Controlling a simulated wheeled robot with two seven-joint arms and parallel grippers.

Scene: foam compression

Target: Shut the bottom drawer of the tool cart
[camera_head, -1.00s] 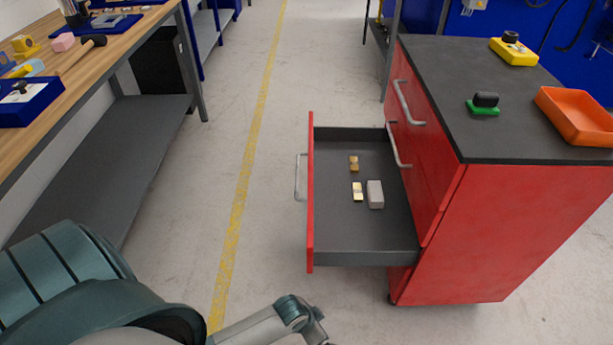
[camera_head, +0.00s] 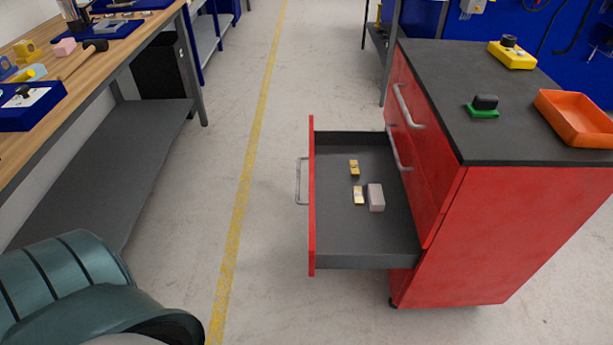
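The red tool cart (camera_head: 510,235) stands at the right with a dark top. Its bottom drawer (camera_head: 335,225) is pulled far out to the left, with a red front panel (camera_head: 311,205) and a grey bar handle (camera_head: 301,181) on its outer face. Two small brass-coloured pieces and a light grey block (camera_head: 376,197) lie in the drawer. Two other handles show on the cart's front above it, and those drawers look closed. Neither of my grippers is in view; only a dark teal part of my body shows at the lower left.
A wooden workbench (camera_head: 75,75) with a lower grey shelf (camera_head: 115,170) runs along the left. An orange tray (camera_head: 575,117), a green-based item (camera_head: 483,106) and a yellow item (camera_head: 512,54) sit on the cart top. Clear floor with a yellow line (camera_head: 243,180) lies between bench and drawer.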

